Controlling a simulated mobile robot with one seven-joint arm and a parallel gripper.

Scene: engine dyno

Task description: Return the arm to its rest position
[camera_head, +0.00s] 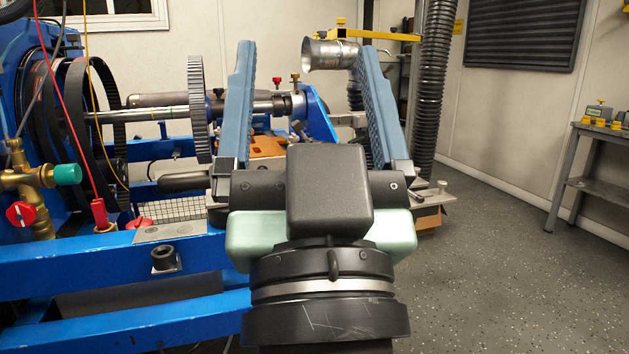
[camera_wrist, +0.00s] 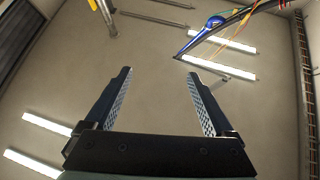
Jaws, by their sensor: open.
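My gripper (camera_head: 305,100) stands upright in the middle of the head view, with its two blue ridged fingers pointing up and wide apart. Nothing is between the fingers. The dark wrist and pale green gripper body hide part of the blue test stand behind.
The blue engine stand (camera_head: 120,325) with its shaft and toothed wheel (camera_head: 198,110) fills the left. A yellow bracket (camera_head: 378,36) holds the metal duct (camera_head: 330,53) behind. A grey bench (camera_head: 595,150) stands at the right wall. The speckled floor (camera_head: 510,270) at right is clear.

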